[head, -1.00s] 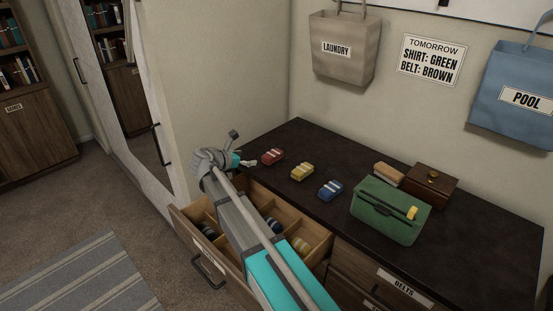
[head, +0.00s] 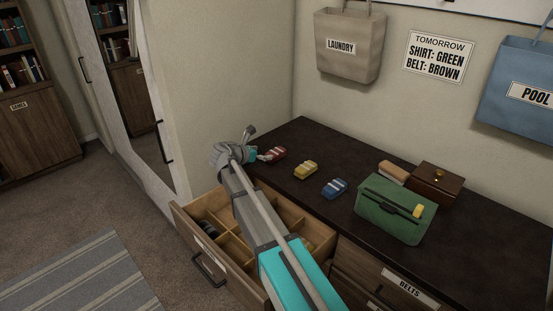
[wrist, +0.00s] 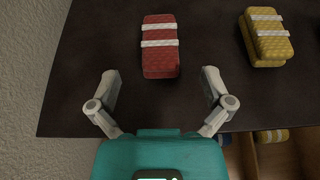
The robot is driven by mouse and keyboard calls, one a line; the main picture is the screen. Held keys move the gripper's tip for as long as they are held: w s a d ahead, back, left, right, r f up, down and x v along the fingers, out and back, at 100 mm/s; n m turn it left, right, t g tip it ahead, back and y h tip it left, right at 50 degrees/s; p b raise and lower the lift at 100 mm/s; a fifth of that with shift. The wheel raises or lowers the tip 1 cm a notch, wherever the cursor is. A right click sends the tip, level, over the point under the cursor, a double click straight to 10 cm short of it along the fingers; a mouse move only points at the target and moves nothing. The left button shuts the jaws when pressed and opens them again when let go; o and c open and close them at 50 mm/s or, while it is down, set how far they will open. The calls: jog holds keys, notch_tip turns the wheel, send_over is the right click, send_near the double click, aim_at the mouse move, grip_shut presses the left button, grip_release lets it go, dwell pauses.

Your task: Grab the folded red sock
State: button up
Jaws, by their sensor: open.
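The folded red sock (head: 276,153) lies on the dark dresser top near its left end, with pale stripes across it. In the wrist view the red sock (wrist: 161,54) lies ahead of my gripper (wrist: 163,90), roughly centred between the two spread fingers and mostly beyond their tips. My gripper is open and empty. In the head view my gripper (head: 262,154) is at the dresser's left edge, just left of the red sock. I cannot tell its exact height above the top.
A folded yellow sock (head: 305,169) and a blue one (head: 334,188) lie to the right. A green bag (head: 389,222) and a brown box (head: 436,181) stand farther right. An open divided drawer (head: 186,218) is below my arm. The wall (wrist: 22,80) is close on the left.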

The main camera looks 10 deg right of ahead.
aim_at(274, 152)
jog(key=shift+x, duration=1.2)
jog(key=shift+b, duration=0.3)
jog(key=b+x, duration=0.2)
jog(key=x, duration=0.2)
jog(key=shift+f, duration=0.2)
jog(key=shift+w+d+f, duration=0.1)
jog(key=shift+w+d, duration=0.2)
jog(key=shift+d, duration=0.15)
jog(key=shift+c, duration=0.3)
jog(key=c, duration=0.9)
